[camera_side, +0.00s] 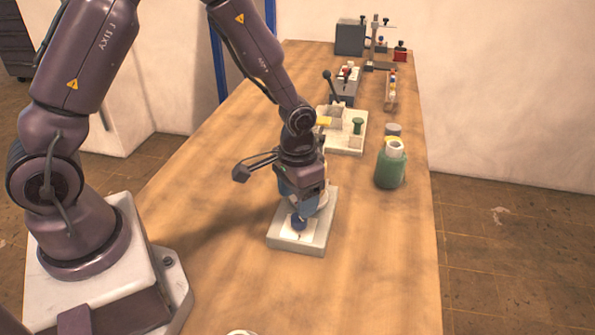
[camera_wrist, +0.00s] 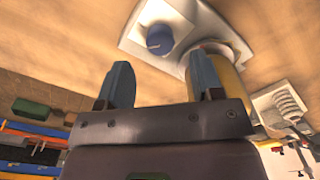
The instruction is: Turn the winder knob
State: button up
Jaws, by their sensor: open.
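The winder knob (camera_side: 299,222) is a small blue knob on a pale base plate (camera_side: 316,243) on the bench. In the wrist view the knob (camera_wrist: 160,40) sits above the gap between the fingers, apart from both. My gripper (camera_wrist: 161,70) is open, with two blue fingers and nothing between them. In the side view it hangs pointing down just above and behind the knob, hiding part of the plate. A yellowish cylinder with a pale rim (camera_wrist: 228,76) stands on the plate beside the knob, partly behind the right finger in the wrist view.
A green bottle (camera_side: 390,169) stands right of the arm. Behind are a pale tray (camera_side: 345,146) with a green peg, a grey device with a lever (camera_side: 347,88) and several items at the far end. The bench front is mostly clear.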

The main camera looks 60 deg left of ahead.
aim_at(299, 222)
notch_tip(299, 222, up, 7)
dwell(0.3)
jog(key=f+n, duration=1.2)
jog(key=f, duration=0.1)
jog(key=shift+w, duration=0.2)
dwell(0.5)
